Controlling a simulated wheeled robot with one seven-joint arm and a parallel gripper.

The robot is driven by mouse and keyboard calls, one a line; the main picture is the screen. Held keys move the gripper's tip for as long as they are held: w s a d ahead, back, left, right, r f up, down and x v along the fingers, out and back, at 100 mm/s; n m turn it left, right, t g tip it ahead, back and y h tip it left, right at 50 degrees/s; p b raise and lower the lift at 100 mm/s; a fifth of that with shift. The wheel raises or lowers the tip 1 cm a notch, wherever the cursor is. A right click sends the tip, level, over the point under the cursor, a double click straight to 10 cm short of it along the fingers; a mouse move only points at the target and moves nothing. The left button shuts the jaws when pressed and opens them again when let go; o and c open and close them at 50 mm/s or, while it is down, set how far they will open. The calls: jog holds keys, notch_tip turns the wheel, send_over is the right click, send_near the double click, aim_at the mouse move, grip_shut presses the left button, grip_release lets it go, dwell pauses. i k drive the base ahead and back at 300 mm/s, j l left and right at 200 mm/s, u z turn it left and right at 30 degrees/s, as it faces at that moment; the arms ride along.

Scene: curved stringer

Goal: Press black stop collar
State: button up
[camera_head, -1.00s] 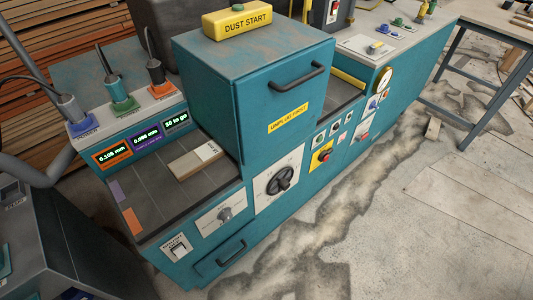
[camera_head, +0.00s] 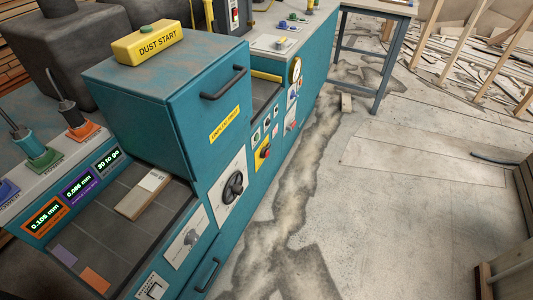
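No part that I can surely tell as a black stop collar shows. The teal machine (camera_head: 135,80) fills the left half of the head view. On its front is a black round handwheel (camera_head: 233,187) on a white plate. Below left of it is a grey knob (camera_head: 190,238) on another white plate. A red and yellow rotary switch (camera_head: 264,153) sits to the right. Any collar among these parts is too small to make out. My gripper is not in view.
A wooden block (camera_head: 143,195) lies on the machine's dark tiled bed, beside lit displays (camera_head: 78,187). A yellow DUST START box (camera_head: 148,42) sits on top. A blue-legged table (camera_head: 380,60) stands at the back. The stained concrete floor (camera_head: 390,215) is largely open; wooden boards (camera_head: 520,255) stand at lower right.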

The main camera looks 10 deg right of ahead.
aim_at(264, 149)
jog(key=i+j+z, duration=0.2)
jog(key=i, duration=0.15)
jog(key=i+z, duration=0.25)
jog(key=i, duration=0.15)
jog(key=i+j+z, duration=0.2)
jog(key=i, duration=0.15)
